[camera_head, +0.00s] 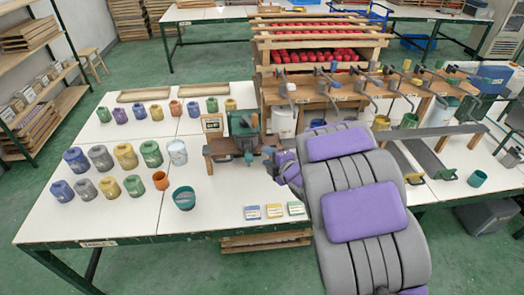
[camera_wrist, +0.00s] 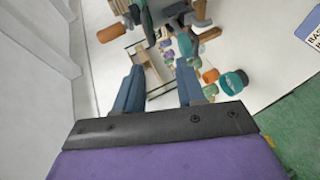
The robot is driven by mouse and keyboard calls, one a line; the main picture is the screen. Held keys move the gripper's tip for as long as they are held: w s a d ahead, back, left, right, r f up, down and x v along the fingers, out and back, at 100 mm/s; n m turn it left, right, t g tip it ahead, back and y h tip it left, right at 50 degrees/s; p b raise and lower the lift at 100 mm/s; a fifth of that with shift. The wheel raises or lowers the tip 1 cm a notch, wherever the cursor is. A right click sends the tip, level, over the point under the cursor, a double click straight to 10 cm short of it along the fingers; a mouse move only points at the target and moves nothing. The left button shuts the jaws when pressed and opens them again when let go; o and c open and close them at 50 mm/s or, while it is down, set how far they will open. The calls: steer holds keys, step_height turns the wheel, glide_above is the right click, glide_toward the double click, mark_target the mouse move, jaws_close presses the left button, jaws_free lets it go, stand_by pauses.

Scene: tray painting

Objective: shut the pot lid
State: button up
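Several lidded-looking pots in blue, grey, yellow and green stand in rows on the white table's left side, such as a green pot (camera_head: 151,154) and a blue pot (camera_head: 61,191). A teal pot (camera_head: 184,199) with a dark open-looking top stands nearest the front; a teal pot also shows in the wrist view (camera_wrist: 232,83). I cannot tell which pot the lid belongs to. My gripper (camera_wrist: 160,66) is open and empty, its two fingers well apart. It is above the table, right of the pots and apart from them. My purple-grey arm hides part of the table.
A green and brown machine (camera_head: 242,130) stands on the table between the pots and my gripper. Colour cards (camera_head: 274,211) lie near the front edge. A wooden rack with red items (camera_head: 318,56) stands behind.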

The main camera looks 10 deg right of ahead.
steer(key=v, duration=0.3)
steer(key=shift+d, duration=0.1)
stand_by(0.4)
